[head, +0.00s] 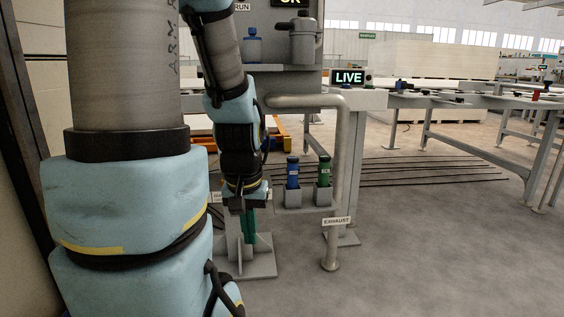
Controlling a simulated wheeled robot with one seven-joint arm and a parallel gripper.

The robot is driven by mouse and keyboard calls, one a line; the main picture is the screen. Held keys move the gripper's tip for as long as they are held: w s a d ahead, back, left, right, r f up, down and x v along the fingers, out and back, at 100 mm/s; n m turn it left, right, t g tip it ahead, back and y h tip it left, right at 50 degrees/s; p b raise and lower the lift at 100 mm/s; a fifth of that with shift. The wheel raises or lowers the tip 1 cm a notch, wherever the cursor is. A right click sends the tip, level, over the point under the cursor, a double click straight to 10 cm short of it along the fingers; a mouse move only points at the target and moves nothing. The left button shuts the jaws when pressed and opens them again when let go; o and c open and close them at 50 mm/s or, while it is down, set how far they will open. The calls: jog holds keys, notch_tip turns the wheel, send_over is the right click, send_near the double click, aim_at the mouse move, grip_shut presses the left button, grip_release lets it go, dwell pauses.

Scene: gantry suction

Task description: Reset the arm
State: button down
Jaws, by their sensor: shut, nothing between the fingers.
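My arm comes down from the top left, and my gripper (247,208) points down in front of the grey stand, shut and empty. A dark green piece (249,228) shows just below the fingers; I cannot tell whether it touches them or stands behind. To the right of my gripper, a blue cylinder (293,174) and a green cylinder (324,172) stand upright in two grey holders. Both carry labels too small to read surely. The fingertips are small and dark, so their detail is hard to make out.
A bent grey pipe (342,150) with an EXHAUST sign (337,221) stands right of the holders. A lit LIVE sign (348,77) sits on the grey frame. Long work tables (470,103) stand at the back right. The floor (430,250) at front right is clear.

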notch_tip(320, 180, up, 34)
jog(key=p, duration=3.2)
